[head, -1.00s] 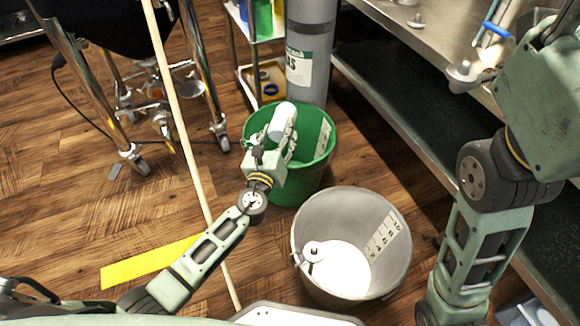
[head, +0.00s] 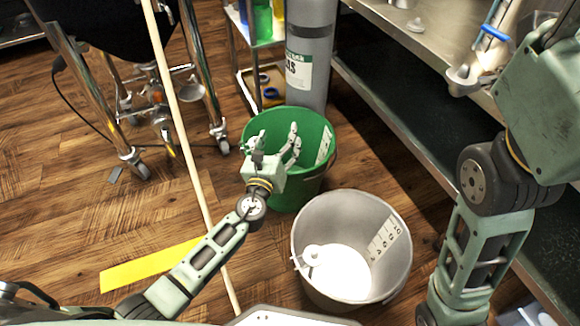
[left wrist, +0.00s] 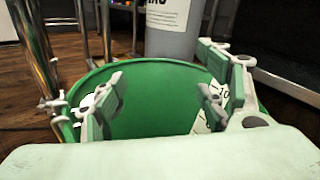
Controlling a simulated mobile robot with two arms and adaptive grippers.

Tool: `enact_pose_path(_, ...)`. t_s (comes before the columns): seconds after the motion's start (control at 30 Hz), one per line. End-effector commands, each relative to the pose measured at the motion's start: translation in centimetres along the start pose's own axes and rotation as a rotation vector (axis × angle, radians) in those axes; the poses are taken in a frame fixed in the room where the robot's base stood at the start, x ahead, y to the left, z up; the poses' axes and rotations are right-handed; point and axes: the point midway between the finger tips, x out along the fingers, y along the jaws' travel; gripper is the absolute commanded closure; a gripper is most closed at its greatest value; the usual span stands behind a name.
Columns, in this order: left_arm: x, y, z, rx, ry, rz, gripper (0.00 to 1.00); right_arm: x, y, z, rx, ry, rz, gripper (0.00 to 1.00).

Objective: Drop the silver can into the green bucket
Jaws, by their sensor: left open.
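The green bucket (head: 312,185) stands on the wooden floor near the middle of the head view, and its inner wall (left wrist: 150,90) fills the middle of the left wrist view. My left gripper (head: 275,142) is over the bucket's opening, with its fingers spread apart and nothing between them. The silver can does not show clearly in any view now. The bucket's bottom is hidden behind my gripper and the near rim. A small pale shape beside the left finger in the wrist view is too unclear to name.
A grey-white bucket (head: 310,235) stands just in front of the green one. A grey gas cylinder (head: 309,50) stands behind it, beside a small shelf. A long wooden pole (head: 180,110) crosses on the left. A steel bench (head: 410,40) runs along the right.

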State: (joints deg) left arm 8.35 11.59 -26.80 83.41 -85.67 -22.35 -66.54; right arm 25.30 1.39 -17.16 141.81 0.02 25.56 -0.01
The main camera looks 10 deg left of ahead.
Motion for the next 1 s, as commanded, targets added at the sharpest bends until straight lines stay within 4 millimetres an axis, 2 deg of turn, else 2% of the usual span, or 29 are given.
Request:
enact_pose_path(0.17,-2.8,0.1,-0.1,-0.001,0.002,0.001,0.32,0.0,0.0,0.0,0.000,0.002,0.000,0.60)
enact_pose_path(0.4,-8.0,0.0,-0.1,0.000,0.002,0.000,0.32,0.1,0.0,-0.1,0.000,0.003,-0.001,0.60)
enact_pose_path(0.53,-10.0,0.0,-0.1,0.001,0.001,-0.001,0.32,0.1,0.0,-0.1,0.000,0.003,-0.001,0.60)
enact_pose_path(0.7,-11.4,-0.1,0.0,0.000,0.000,-0.001,0.32,0.1,0.0,-0.1,0.000,0.003,-0.001,0.60)
enact_pose_path(1.0,-11.6,-0.1,0.1,0.000,-0.001,-0.001,0.32,0.1,0.0,-0.1,0.000,0.003,-0.001,0.60)
